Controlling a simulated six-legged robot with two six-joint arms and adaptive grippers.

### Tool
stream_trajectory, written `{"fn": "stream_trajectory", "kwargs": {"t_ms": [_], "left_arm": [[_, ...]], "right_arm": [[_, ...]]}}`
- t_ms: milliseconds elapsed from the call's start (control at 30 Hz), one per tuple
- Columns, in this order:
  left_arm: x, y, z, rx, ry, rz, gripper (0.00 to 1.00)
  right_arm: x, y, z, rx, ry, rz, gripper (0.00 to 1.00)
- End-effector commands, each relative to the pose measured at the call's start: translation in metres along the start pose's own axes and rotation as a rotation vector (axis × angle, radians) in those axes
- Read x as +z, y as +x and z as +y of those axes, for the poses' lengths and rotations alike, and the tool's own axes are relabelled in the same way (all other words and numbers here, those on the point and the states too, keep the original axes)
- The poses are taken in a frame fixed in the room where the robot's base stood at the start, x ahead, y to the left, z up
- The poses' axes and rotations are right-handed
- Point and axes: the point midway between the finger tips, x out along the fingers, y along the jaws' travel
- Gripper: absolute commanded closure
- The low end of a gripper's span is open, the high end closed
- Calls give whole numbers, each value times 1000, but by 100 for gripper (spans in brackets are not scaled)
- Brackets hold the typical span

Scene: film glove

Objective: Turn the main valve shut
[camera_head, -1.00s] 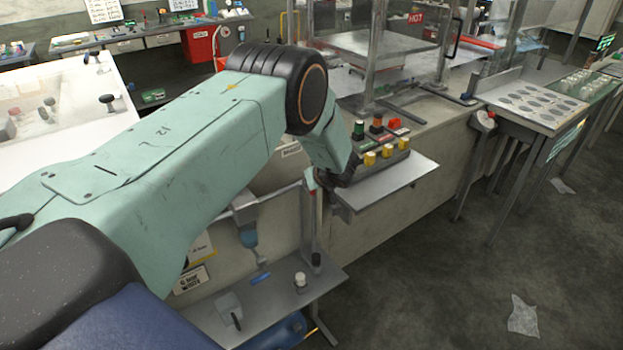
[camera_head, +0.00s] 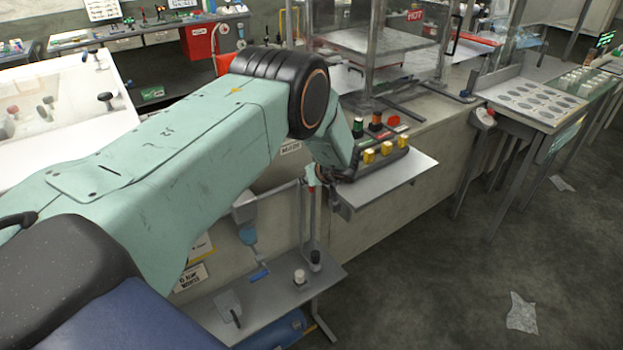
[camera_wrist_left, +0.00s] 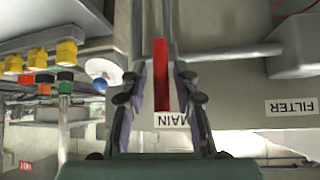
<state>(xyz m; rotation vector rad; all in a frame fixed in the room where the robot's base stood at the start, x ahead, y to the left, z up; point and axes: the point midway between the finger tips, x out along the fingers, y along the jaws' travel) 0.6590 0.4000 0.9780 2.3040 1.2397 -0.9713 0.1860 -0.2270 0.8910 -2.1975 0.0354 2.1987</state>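The main valve's red lever (camera_wrist_left: 161,75) stands between the two fingers of my left gripper (camera_wrist_left: 162,70) in the left wrist view. A white label reading MAIN (camera_wrist_left: 172,119) is just below the lever there. The fingers are apart, with a visible gap on each side of the lever, so they do not appear to grip it. In the head view my left gripper (camera_head: 335,175) is a dark shape beside the upright pipe, largely hidden by its own wrist. My right gripper is not in view.
A button panel with yellow, green and red buttons (camera_head: 385,148) sits close beside my left gripper, above a grey shelf (camera_head: 390,183). A FILTER label (camera_wrist_left: 291,107) and a horizontal pipe (camera_wrist_left: 225,54) are to the right in the wrist view. A low bench (camera_head: 270,300) stands below.

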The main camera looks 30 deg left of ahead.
Motion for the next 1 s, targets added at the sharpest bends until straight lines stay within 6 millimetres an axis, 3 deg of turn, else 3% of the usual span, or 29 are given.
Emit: {"fn": "stream_trajectory", "kwargs": {"t_ms": [467,1000], "left_arm": [[-1,-8,1,1,-1,0,63],[-1,-99,1,2,0,2,63]], "right_arm": [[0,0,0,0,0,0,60],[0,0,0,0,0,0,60]]}}
